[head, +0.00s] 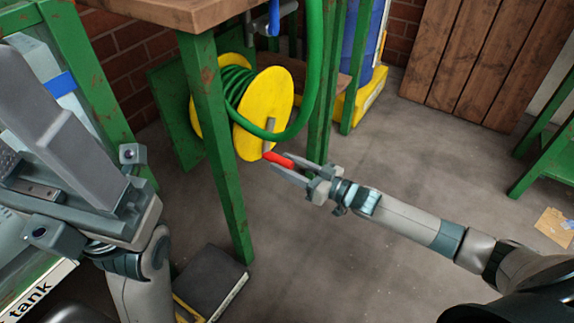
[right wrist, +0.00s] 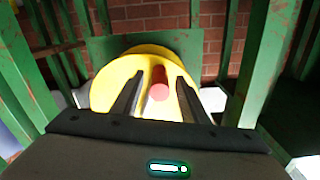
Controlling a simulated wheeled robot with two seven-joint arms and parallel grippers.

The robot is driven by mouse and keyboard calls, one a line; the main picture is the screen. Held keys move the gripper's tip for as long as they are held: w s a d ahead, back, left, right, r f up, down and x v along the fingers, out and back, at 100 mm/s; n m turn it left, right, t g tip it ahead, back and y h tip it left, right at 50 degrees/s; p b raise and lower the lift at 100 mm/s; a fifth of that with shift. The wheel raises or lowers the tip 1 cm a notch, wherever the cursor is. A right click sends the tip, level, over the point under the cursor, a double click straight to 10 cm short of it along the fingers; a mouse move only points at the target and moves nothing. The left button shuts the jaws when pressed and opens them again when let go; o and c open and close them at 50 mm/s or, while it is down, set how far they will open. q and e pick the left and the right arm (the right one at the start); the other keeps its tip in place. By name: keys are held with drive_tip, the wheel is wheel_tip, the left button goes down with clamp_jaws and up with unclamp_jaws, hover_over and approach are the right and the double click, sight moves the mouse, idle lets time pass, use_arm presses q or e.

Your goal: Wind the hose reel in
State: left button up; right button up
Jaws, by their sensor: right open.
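The yellow hose reel (head: 268,95), wound with green hose (head: 235,85), is mounted beneath a bench beside a green leg. Its crank has a grey arm (head: 268,128) and a red handle (head: 279,159) pointing toward my right gripper (head: 281,165). The right gripper is open, one finger on each side of the handle. In the right wrist view the round red handle end (right wrist: 159,92) shows between the open fingers (right wrist: 158,98), with the yellow reel (right wrist: 106,88) behind. Contact cannot be told. My left gripper (head: 62,150) is close to the camera at the left; its jaw opening is unclear.
The green bench leg (head: 217,150) stands left of the reel, and other green posts (head: 323,100) stand right of it. A loop of hose (head: 313,60) hangs in front. A dark flat object (head: 208,282) lies on the floor below.

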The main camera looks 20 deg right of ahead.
clamp_jaws()
drive_tip(key=shift+r+p, duration=0.1)
drive_tip(key=shift+p, duration=0.2)
